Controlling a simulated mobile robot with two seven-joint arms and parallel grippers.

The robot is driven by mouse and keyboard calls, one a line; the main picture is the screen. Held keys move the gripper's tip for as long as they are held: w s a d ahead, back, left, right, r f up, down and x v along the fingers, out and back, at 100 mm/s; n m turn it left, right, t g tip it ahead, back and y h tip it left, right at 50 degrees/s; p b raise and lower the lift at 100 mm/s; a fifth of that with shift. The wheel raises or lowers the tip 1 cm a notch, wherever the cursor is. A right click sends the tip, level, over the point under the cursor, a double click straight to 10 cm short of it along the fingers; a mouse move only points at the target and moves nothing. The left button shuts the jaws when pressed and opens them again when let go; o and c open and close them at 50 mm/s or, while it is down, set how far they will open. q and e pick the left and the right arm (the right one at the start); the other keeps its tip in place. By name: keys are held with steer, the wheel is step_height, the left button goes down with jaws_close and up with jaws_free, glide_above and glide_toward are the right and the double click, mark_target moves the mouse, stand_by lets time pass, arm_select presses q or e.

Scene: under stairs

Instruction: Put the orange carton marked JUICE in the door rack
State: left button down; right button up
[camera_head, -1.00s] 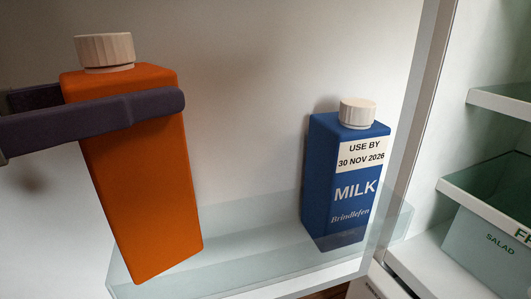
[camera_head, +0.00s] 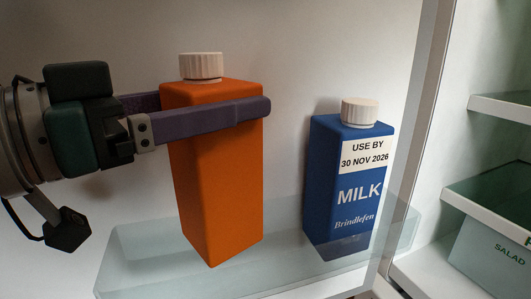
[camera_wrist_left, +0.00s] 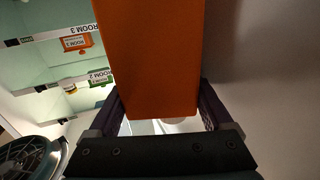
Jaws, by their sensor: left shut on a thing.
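The orange carton (camera_head: 218,185) has a pale ribbed cap and stands nearly upright in the head view. No JUICE marking shows on the faces in view. My left gripper (camera_head: 215,112) is shut on the orange carton, with its dark purple fingers along both sides near the top. The clear door rack (camera_head: 130,265) runs along the inside of the white door. The carton is over its left part; I cannot tell whether its base touches the rack floor. In the left wrist view the carton (camera_wrist_left: 155,55) fills the middle between the fingers. My right gripper is not in view.
A blue MILK carton (camera_head: 345,190) stands in the right part of the rack, with a gap between it and the orange carton. Fridge shelves (camera_head: 500,108) and a SALAD drawer (camera_head: 490,255) are at the right.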

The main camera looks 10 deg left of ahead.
mark_target(215, 148)
arm_select(q)
step_height(215, 148, down, 5)
steer(key=b, duration=0.3)
steer(key=shift+r, duration=0.35)
jaws_free()
steer(key=shift+f, duration=0.2)
steer(key=shift+r, duration=0.15)
steer(key=p+v, duration=0.4)
steer(key=v, duration=0.8)
